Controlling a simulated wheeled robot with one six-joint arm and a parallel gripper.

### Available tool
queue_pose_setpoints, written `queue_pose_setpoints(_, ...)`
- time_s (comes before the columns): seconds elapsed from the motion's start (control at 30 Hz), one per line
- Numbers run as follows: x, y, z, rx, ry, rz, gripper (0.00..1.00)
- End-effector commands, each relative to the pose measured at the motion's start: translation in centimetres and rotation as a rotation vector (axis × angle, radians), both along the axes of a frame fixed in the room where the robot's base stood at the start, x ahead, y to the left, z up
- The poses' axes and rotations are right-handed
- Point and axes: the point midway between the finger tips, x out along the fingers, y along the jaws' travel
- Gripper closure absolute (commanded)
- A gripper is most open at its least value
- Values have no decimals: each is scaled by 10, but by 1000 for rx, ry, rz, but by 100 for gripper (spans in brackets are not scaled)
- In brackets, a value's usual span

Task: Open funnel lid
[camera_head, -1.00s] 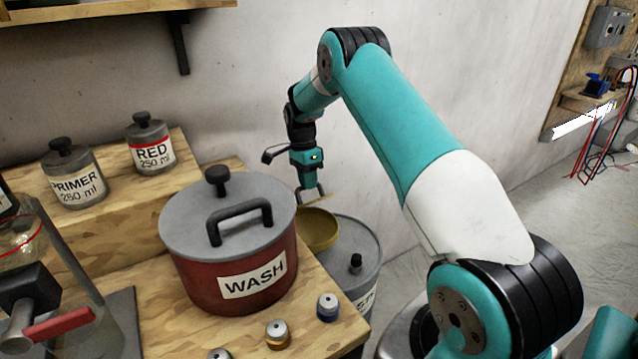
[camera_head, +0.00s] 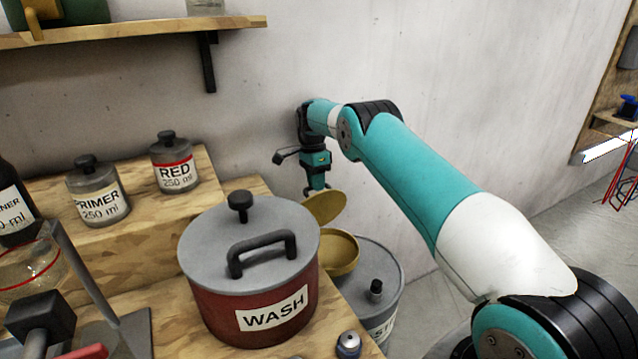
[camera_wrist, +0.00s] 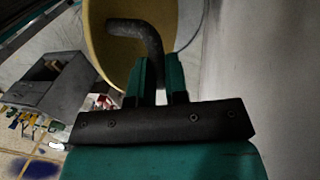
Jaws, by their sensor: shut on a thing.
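The yellow funnel (camera_head: 343,252) sits on top of the grey drum (camera_head: 388,285), behind and right of the red WASH pot. Its round yellow lid (camera_head: 325,207) stands tilted up above the funnel's mouth, with an open gap between them. My gripper (camera_head: 316,188) is at the lid's upper edge. In the wrist view, my gripper (camera_wrist: 158,75) is shut on the dark bent lid handle (camera_wrist: 147,35), in front of the yellow lid (camera_wrist: 105,50). The grip point is partly hidden by the fingers.
The red WASH pot (camera_head: 225,309) with its grey lid stands close to the left of the funnel. The wall (camera_head: 400,60) is behind my arm. PRIMER (camera_head: 98,190) and RED (camera_head: 175,163) jars stand on the wooden step. A shelf (camera_head: 130,32) hangs at upper left.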

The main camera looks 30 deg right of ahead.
Motion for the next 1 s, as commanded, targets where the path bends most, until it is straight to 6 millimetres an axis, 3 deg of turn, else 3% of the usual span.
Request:
queue_pose_setpoints(0.03, -3, 1, -9, 2, 15, 0, 100)
queue_pose_setpoints(0.33, -4, 0, -10, 4, 17, 1, 100)
queue_pose_setpoints(0.37, -4, 0, -10, 4, 17, 1, 81)
queue_pose_setpoints(0.47, -3, 0, -9, 3, 16, 0, 60)
queue_pose_setpoints(0.8, -2, -1, -2, 1, 8, -1, 60)
queue_pose_setpoints(1.0, -1, -1, 30, 1, 4, -1, 60)
